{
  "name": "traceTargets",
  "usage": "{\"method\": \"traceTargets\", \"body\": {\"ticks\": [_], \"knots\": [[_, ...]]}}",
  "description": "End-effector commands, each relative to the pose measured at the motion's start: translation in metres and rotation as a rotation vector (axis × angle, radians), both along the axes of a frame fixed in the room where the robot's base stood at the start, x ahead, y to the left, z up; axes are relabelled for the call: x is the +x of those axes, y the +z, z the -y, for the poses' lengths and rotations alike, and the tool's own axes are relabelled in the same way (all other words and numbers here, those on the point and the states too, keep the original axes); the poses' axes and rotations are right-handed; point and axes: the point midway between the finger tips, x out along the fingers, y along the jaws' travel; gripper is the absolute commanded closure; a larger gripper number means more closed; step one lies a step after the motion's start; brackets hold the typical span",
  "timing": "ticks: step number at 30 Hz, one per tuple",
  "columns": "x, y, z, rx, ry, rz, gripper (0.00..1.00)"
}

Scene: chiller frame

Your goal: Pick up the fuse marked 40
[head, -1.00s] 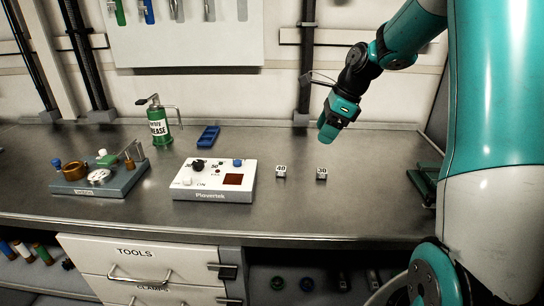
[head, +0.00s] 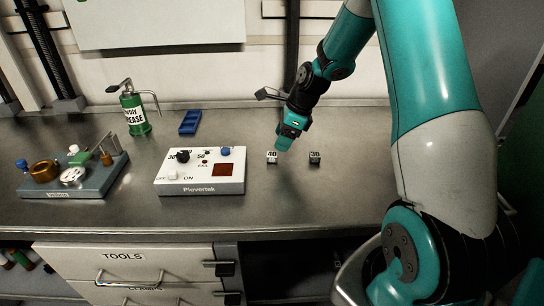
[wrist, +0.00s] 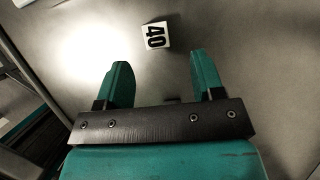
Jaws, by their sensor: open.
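The fuse marked 40 (head: 272,157) is a small block with a white label, standing on the metal bench right of the white Plovertek box. In the wrist view the fuse (wrist: 156,36) lies just beyond the fingertips, between their lines, with its 40 turned sideways. My gripper (head: 285,142) is above the bench, just above and slightly right of that fuse. In the wrist view my gripper (wrist: 160,75) has its two teal fingers apart with nothing between them. A second fuse, marked 30 (head: 314,158), stands to the right.
The white Plovertek box (head: 201,188) with knobs stands left of the fuses. A blue tray (head: 190,122), a green grease can (head: 134,112) and a grey fixture (head: 72,190) are farther left. Bench in front of the fuses is clear.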

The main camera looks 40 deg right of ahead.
Motion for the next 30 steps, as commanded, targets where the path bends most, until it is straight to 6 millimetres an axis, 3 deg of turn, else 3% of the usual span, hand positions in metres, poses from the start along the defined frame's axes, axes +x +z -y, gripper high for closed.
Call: {"method": "traceTargets", "body": {"ticks": [5,13,22,29,30], "knots": [[0.002,-0.011,-0.005,0.001,0.0,-0.002,0.38],[0.012,-0.045,-0.021,0.0,-0.001,-0.002,0.38],[0.013,-0.05,-0.022,-0.001,-0.001,0.0,0.38],[0.013,-0.05,-0.022,-0.001,-0.001,0.0,0.91],[0.013,-0.05,-0.022,-0.001,-0.001,0.0,0.92]]}}
